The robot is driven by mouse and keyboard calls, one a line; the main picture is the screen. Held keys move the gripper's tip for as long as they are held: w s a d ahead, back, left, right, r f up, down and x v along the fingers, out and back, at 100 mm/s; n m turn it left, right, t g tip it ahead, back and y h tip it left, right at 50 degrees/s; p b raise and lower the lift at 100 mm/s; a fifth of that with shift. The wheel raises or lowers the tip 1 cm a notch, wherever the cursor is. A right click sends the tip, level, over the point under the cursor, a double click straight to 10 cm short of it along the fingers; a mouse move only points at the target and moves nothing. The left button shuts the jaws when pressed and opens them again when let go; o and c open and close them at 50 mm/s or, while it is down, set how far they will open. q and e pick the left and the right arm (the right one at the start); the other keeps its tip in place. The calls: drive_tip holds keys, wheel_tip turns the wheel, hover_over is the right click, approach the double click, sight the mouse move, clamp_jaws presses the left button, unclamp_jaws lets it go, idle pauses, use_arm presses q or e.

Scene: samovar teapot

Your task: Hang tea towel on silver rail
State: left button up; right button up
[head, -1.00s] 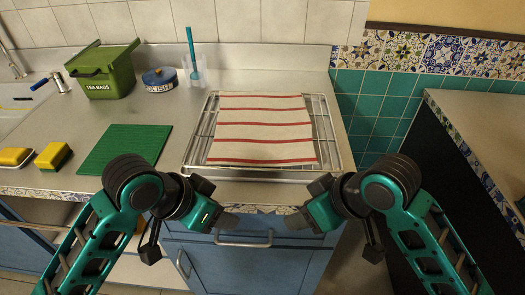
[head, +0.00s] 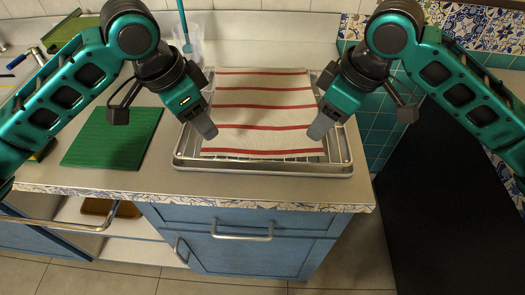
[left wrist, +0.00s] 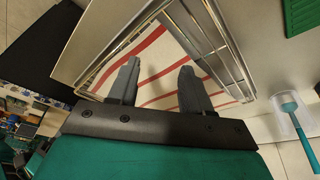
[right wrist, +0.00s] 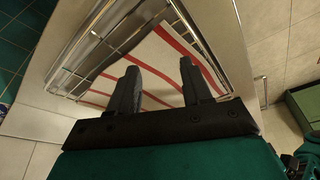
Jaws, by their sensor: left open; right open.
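The tea towel (head: 262,113), white with red stripes, lies flat on a wire rack in a metal tray (head: 265,170) on the counter. It also shows in the left wrist view (left wrist: 160,68) and right wrist view (right wrist: 158,68). My left gripper (head: 207,130) is open and empty over the towel's left near side. My right gripper (head: 319,130) is open and empty over its right near side. Contact with the towel cannot be told. A long silver rail (head: 55,226) runs along the counter front at left. A shorter silver handle (head: 242,237) is on the blue drawer.
A green ribbed mat (head: 112,138) lies left of the tray. A clear cup with a teal brush (head: 183,25) stands behind. The patterned counter edge (head: 200,200) is in front of the tray. A brown object (head: 110,208) sits on the open shelf (head: 130,235) below.

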sight(210, 145)
use_arm(q)
drive_tip(key=shift+f, duration=2.3)
use_arm(e)
drive_tip(key=shift+f, duration=2.3)
use_arm(q)
drive_tip(key=shift+f, duration=0.15)
use_arm(e)
drive_tip(key=shift+f, duration=0.1)
use_arm(q)
drive_tip(key=shift+a+f, duration=0.1)
clamp_jaws()
use_arm(e)
drive_tip(key=shift+d+f, duration=0.1)
drive_tip(key=shift+d, duration=0.05)
clamp_jaws()
